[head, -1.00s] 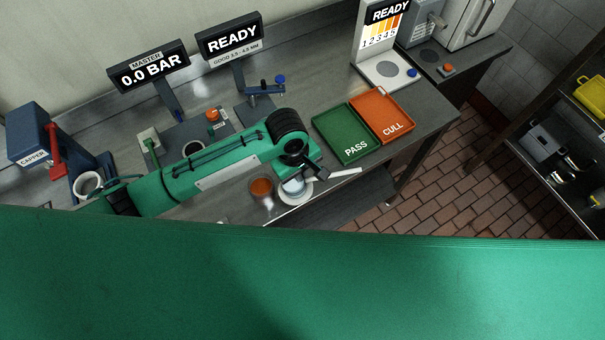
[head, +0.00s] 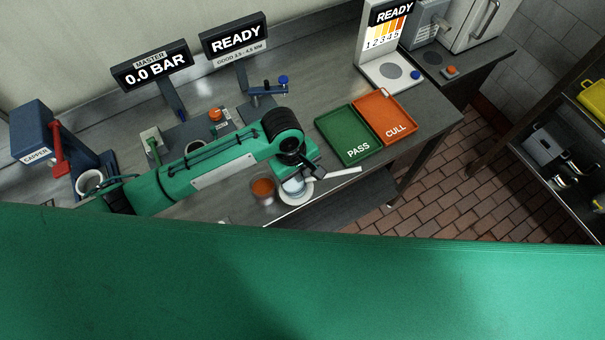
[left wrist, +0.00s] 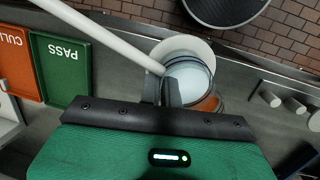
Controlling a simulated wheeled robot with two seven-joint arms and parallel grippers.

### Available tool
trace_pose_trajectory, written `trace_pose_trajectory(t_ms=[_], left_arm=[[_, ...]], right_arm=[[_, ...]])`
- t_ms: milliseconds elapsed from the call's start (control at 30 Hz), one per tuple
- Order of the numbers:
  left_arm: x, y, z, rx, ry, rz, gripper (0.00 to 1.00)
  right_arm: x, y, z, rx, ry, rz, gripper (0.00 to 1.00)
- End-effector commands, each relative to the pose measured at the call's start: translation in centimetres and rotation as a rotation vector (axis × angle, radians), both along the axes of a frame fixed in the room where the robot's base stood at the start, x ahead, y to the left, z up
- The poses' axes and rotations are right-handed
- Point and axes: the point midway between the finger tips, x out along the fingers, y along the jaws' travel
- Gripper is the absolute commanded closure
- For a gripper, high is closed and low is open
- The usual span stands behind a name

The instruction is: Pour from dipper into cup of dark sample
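My left gripper (head: 309,171) is over the bench's front edge, its fingers close together on the white handle of the dipper. In the left wrist view the fingers (left wrist: 162,90) meet this handle (left wrist: 105,35), which runs to the upper left. A clear, pale vessel (left wrist: 190,80), seemingly the dipper's bowl, is beside the fingertips above a white round dish (head: 287,200). A clear cup of brown-orange liquid (head: 263,189) stands just left of the dish; the bowl partly hides it in the wrist view. I cannot tell whether liquid is flowing. My right gripper is not in view.
A green PASS tray (head: 347,136) and an orange CULL tray (head: 384,117) lie right of the gripper. A capper (head: 48,148) stands at the far left. Gauge stations are behind my arm. The bench edge and brick floor (head: 455,185) are in front.

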Motion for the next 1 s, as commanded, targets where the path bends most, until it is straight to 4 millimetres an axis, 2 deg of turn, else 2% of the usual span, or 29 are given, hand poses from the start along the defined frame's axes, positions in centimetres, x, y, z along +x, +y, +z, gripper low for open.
trace_pose_trajectory(t_ms=[1000], left_arm=[[0.10, 0.58, 0.22, -0.047, 0.009, -0.001, 1.00]], right_arm=[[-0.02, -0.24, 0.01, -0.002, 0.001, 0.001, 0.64]])
